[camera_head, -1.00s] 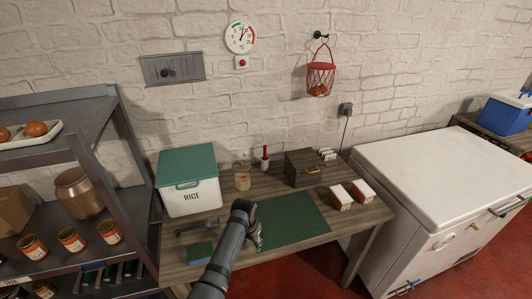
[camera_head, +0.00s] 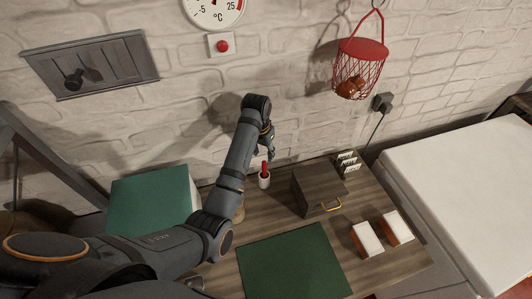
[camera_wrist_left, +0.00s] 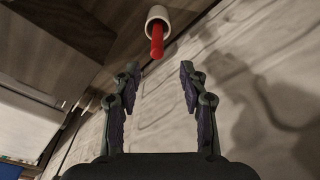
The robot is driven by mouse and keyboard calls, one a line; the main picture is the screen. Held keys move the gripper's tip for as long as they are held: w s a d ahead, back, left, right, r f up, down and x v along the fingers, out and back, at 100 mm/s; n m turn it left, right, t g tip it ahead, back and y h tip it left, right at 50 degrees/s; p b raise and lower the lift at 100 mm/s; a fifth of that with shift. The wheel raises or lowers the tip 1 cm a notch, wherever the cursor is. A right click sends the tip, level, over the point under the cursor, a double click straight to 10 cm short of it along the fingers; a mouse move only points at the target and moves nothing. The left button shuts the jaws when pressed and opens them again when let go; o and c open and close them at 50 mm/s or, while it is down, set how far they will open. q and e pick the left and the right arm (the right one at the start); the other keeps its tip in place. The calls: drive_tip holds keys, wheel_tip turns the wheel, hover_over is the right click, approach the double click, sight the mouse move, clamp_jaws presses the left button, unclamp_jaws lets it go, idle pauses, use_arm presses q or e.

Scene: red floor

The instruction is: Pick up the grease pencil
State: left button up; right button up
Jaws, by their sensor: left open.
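The red grease pencil (camera_head: 265,168) stands upright in a small white cup (camera_head: 264,181) at the back of the wooden table, near the wall. In the left wrist view the red pencil (camera_wrist_left: 157,42) sticks out of the white cup (camera_wrist_left: 158,14), beyond and between the open fingers. My left gripper (camera_head: 268,150) is above the pencil and close to the wall. Its fingers also show in the left wrist view (camera_wrist_left: 153,88), open and empty, with the pencil's tip just short of them. My right gripper is not in view.
A wooden box with a yellow handle (camera_head: 318,190) stands right of the cup. A green-lidded bin (camera_head: 152,200) is at the left. A green mat (camera_head: 292,264) and two small white-topped boxes (camera_head: 367,238) lie in front. A red wire basket (camera_head: 360,68) hangs on the wall.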

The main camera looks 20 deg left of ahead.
sight(264, 162)
use_arm(q)
drive_tip(key=shift+s+d+f, duration=0.2)
drive_tip(key=shift+s+f, duration=0.25)
drive_tip(key=shift+s, duration=0.25)
drive_tip(key=f, duration=0.2)
drive_tip(key=shift+w+f+p, duration=0.35)
drive_tip(key=shift+p, duration=0.05)
drive_tip(key=shift+w+f, duration=0.35)
drive_tip(key=shift+f, duration=0.4)
drive_tip(key=f, duration=0.2)
drive_tip(key=f+p, duration=0.1)
drive_tip(key=f, duration=0.1)
drive_tip(key=shift+w+f, duration=0.2)
drive_tip(key=shift+f, duration=0.15)
clamp_jaws()
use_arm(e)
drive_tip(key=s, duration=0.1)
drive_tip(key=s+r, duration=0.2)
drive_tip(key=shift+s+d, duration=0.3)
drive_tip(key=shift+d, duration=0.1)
